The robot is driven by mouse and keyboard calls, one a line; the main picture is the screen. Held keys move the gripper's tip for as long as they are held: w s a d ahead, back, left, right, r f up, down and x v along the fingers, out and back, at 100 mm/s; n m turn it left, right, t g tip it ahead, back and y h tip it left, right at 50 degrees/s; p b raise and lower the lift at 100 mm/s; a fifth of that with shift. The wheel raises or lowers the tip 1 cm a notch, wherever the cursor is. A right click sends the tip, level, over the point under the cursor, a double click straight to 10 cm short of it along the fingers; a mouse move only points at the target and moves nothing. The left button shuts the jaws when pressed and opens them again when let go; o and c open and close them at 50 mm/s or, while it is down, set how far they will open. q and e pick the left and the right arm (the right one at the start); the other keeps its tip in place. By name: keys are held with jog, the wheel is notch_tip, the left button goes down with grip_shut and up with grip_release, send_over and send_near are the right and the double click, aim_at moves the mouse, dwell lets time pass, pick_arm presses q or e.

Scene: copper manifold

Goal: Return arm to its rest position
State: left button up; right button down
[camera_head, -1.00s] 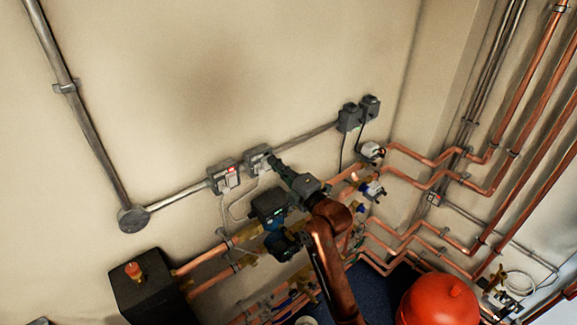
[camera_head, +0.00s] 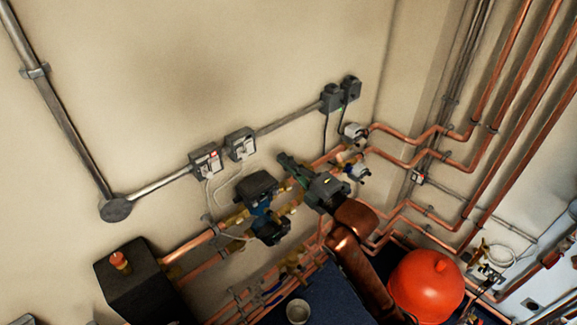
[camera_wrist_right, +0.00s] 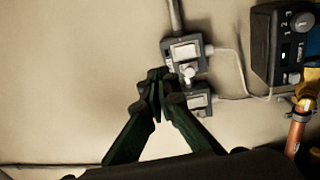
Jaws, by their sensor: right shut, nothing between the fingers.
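My right arm comes up from the bottom of the head view, and its right gripper (camera_head: 284,160) is in front of the copper manifold pipes. It lies to the right of the two grey switch boxes on the wall, clear of them. In the right wrist view the dark green fingers (camera_wrist_right: 158,88) are closed together with nothing between them. Behind the fingertips, the switch boxes (camera_wrist_right: 186,52) show partly covered. The left switch box (camera_head: 206,161) has a red mark, and the right one (camera_head: 240,146) is plain. My left gripper is not in view.
A dark pump (camera_head: 258,190) sits on the pipes left of my gripper. A red vessel (camera_head: 427,287) stands at lower right, close to my arm. A black box (camera_head: 138,285) stands at lower left. Copper pipes (camera_head: 440,132) run along the right wall.

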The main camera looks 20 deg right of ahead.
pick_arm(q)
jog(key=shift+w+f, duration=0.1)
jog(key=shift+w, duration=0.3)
pick_arm(e)
jog(key=shift+s+d+r, duration=0.15)
jog(key=shift+s+d, duration=0.05)
jog(key=shift+s, duration=0.45)
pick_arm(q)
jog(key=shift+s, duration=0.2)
